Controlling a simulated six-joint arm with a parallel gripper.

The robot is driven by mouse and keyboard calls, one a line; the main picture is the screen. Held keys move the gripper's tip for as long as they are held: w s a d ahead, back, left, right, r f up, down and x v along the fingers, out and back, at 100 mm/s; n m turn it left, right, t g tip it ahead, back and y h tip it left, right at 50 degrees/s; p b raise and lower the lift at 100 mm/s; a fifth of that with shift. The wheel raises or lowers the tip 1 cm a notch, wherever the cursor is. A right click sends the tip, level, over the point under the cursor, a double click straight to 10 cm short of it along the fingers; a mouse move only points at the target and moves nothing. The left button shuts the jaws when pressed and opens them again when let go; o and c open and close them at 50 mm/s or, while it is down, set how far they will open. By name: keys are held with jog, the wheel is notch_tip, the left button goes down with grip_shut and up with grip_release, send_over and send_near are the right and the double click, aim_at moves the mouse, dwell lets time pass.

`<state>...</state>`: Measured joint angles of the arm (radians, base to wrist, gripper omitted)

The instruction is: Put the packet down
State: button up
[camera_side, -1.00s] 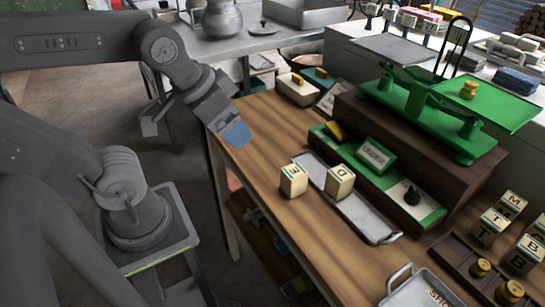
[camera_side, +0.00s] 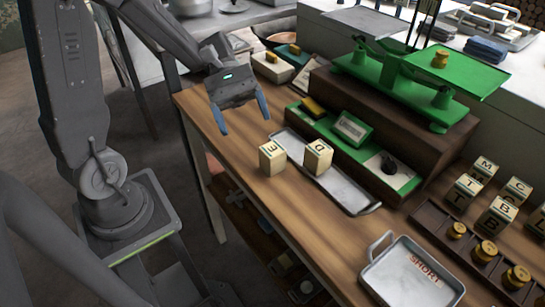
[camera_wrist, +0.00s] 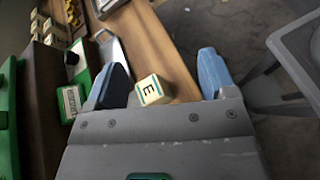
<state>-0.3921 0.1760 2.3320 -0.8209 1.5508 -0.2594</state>
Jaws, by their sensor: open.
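A cream block-shaped packet marked E (camera_side: 272,158) stands upright on the wooden table (camera_side: 290,215), just left of a long grey metal tray (camera_side: 347,190). A second packet marked O (camera_side: 318,159) stands on that tray. My gripper (camera_side: 244,122) is open and empty, with its blue fingers pointing down behind and to the left of the E packet in the side view. In the wrist view, my gripper (camera_wrist: 163,60) has its fingers on either side of the picture of the E packet (camera_wrist: 152,89), but it is apart from it.
A green balance scale (camera_side: 415,80) stands on a dark wooden step at the back right. A green stand with a label (camera_side: 352,129) lies before it. A metal tray marked SHORT (camera_side: 410,275) is at the front.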

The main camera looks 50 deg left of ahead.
aim_at(266, 144)
jog(key=w+a+f+n+t+h, duration=0.2)
jog(key=w+a+n+t+h, duration=0.1)
jog(key=w+a+n+h, duration=0.15)
jog(key=shift+n+h, duration=0.45)
jog(key=f, duration=0.5)
jog(key=d+f, duration=0.1)
jog(key=f, duration=0.1)
jog(key=shift+w+f, duration=0.15)
jog(key=shift+f, duration=0.15)
jog(key=shift+d, duration=3.35)
jog(key=shift+c, duration=0.4)
jog(key=c, duration=1)
jog(key=shift+c, duration=0.2)
jog(key=shift+r, duration=0.15)
